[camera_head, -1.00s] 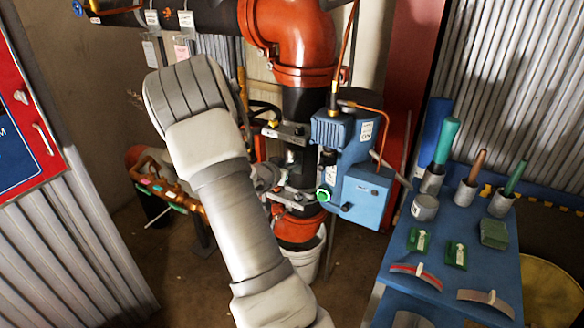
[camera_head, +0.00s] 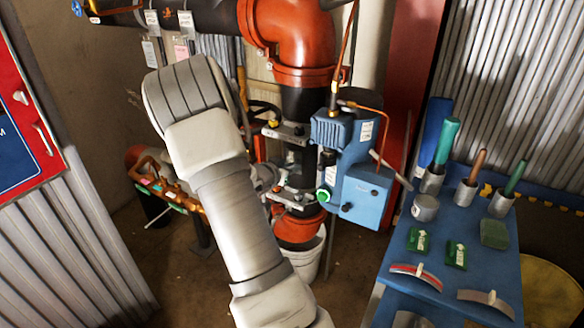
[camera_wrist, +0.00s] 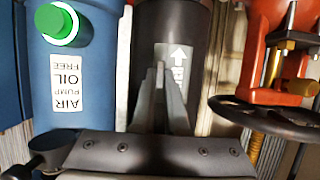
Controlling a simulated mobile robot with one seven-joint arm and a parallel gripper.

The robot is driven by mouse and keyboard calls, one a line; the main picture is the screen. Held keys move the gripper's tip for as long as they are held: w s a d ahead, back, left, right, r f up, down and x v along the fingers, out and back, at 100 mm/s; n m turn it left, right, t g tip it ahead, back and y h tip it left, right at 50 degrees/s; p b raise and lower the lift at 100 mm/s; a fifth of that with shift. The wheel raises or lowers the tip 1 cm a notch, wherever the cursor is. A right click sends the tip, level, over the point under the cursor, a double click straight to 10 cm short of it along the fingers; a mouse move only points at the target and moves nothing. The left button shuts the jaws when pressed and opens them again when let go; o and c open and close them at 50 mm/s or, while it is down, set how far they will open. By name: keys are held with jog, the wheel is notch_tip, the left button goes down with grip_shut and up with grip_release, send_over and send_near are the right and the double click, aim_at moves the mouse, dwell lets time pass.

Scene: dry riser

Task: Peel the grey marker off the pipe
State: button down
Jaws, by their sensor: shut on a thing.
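The grey marker (camera_wrist: 176,54), a patch with a white arrow pointing up, sits against the black vertical pipe (camera_wrist: 198,20) in the wrist view. My gripper (camera_wrist: 160,72) reaches in from below, its two fingers close together over the marker's lower left part. The fingers are shut on the marker and hide where they grip it. I see no clear gap between the marker and the pipe. In the head view the pipe (camera_head: 301,103) runs down below an orange elbow, and my own arm hides the gripper and marker.
A blue pump unit (camera_head: 366,193) with a green button stands right of the pipe, close to my gripper in the wrist view. A black handwheel (camera_wrist: 268,118) is on the other side there. A blue bench (camera_head: 397,265) holds brushes, green blocks and curved strips. A white bucket (camera_head: 305,258) stands below.

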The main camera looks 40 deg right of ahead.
jog(key=shift+a, duration=0.2)
jog(key=s+a+p, duration=0.2)
jog(key=a, duration=0.6)
jog(key=shift+s, duration=0.25)
dwell(0.3)
jog(key=shift+a, duration=0.1)
dwell(0.3)
